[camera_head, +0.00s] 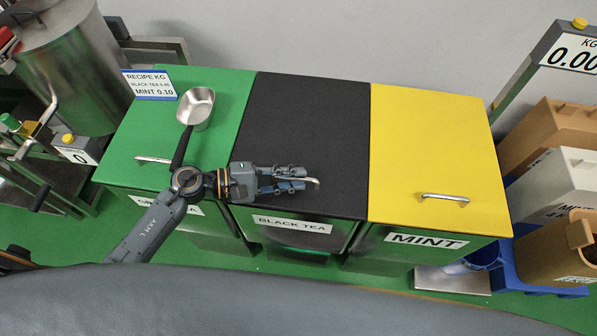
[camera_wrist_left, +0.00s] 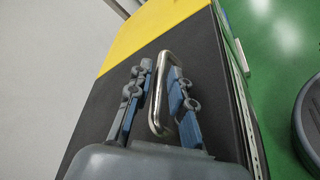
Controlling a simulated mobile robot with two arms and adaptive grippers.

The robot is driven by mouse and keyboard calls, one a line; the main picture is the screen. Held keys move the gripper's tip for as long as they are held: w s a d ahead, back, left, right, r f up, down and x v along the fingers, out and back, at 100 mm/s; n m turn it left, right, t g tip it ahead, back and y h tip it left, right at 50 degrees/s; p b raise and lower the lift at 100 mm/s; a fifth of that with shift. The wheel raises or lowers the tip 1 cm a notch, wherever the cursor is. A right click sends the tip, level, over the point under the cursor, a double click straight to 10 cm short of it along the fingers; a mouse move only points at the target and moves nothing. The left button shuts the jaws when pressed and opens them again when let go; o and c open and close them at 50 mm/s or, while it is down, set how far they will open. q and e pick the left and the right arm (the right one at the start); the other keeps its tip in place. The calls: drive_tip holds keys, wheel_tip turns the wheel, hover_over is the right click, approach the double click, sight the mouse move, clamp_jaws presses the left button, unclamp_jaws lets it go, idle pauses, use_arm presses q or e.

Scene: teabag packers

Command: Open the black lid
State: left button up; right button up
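The black lid (camera_head: 305,125) lies closed and flat on the middle bin, labelled BLACK TEA (camera_head: 292,225). It also shows in the left wrist view (camera_wrist_left: 110,90). Its metal handle (camera_head: 315,182) sits near the lid's front edge, partly hidden by my left gripper (camera_head: 298,178). In the left wrist view the handle (camera_wrist_left: 157,95) stands between the two fingers of my left gripper (camera_wrist_left: 158,95). The fingers are apart, one on each side of the handle, with a gap visible on the left. My right gripper is not in view.
A green lid (camera_head: 225,105) with a metal scoop (camera_head: 196,108) is on the left, and a yellow lid (camera_head: 430,140) on the right; both are closed. Crates (camera_head: 560,180) stand at the far right. A large metal drum (camera_head: 75,70) stands at the far left.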

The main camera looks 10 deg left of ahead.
use_arm(q)
drive_tip(key=shift+w+d, duration=0.15)
drive_tip(key=shift+d, duration=0.3)
drive_tip(key=shift+w+d+f, duration=0.15)
drive_tip(key=shift+d+f, duration=0.05)
drive_tip(key=shift+d, duration=0.05)
clamp_jaws()
drive_tip(key=shift+r, duration=0.15)
